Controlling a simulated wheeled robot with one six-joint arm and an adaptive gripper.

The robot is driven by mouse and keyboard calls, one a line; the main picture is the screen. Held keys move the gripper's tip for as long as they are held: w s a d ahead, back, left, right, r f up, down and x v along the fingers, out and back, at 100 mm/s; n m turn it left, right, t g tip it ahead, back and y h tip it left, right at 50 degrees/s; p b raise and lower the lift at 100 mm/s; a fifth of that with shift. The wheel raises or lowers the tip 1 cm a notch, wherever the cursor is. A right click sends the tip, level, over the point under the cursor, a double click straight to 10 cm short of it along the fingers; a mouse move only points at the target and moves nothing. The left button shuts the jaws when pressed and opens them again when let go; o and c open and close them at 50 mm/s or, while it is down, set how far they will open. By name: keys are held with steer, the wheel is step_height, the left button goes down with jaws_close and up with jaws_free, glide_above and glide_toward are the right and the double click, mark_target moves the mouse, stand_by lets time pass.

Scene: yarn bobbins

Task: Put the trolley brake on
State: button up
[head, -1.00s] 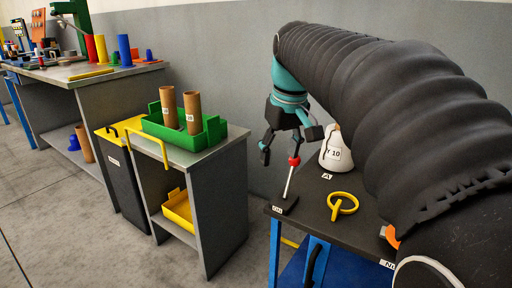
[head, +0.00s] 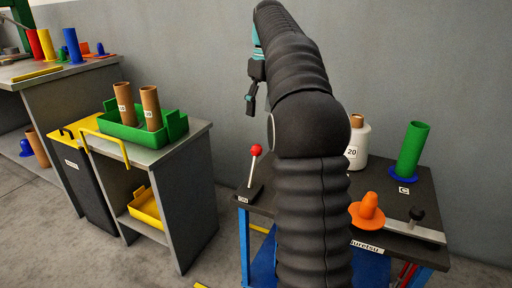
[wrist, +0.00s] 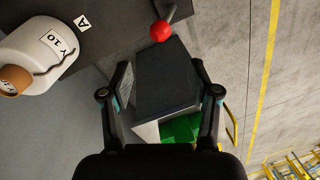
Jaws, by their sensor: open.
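The dark-topped trolley (head: 430,185) with a blue frame stands at the right in the head view. Its brake lever (head: 252,170), a thin rod with a red knob (head: 256,150), rises from a dark base at the left corner and leans slightly right. A small white label lies by the base, too small to read surely. My gripper (head: 250,102) is above the knob, apart from it, partly hidden by my arm. In the wrist view it is open and empty (wrist: 165,92), with the red knob (wrist: 160,31) beyond the fingertips at the top.
A white cone (wrist: 35,55) marked Y 10 stands by tag A. A cone marked 20 (head: 357,146), a green tube (head: 412,150) and an orange cone (head: 368,207) are also on the trolley. A grey cabinet with a green tray (head: 175,126) stands left; floor lies between.

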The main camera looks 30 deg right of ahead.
mark_target(257, 145)
steer(key=f+b, duration=0.1)
steer(key=f, duration=0.3)
steer(key=a+f+b, duration=0.1)
steer(key=f, duration=0.6)
steer(key=shift+s+a+f+b, duration=0.2)
steer(key=shift+s+f+b, duration=0.05)
steer(key=shift+f+b, duration=0.15)
jaws_close()
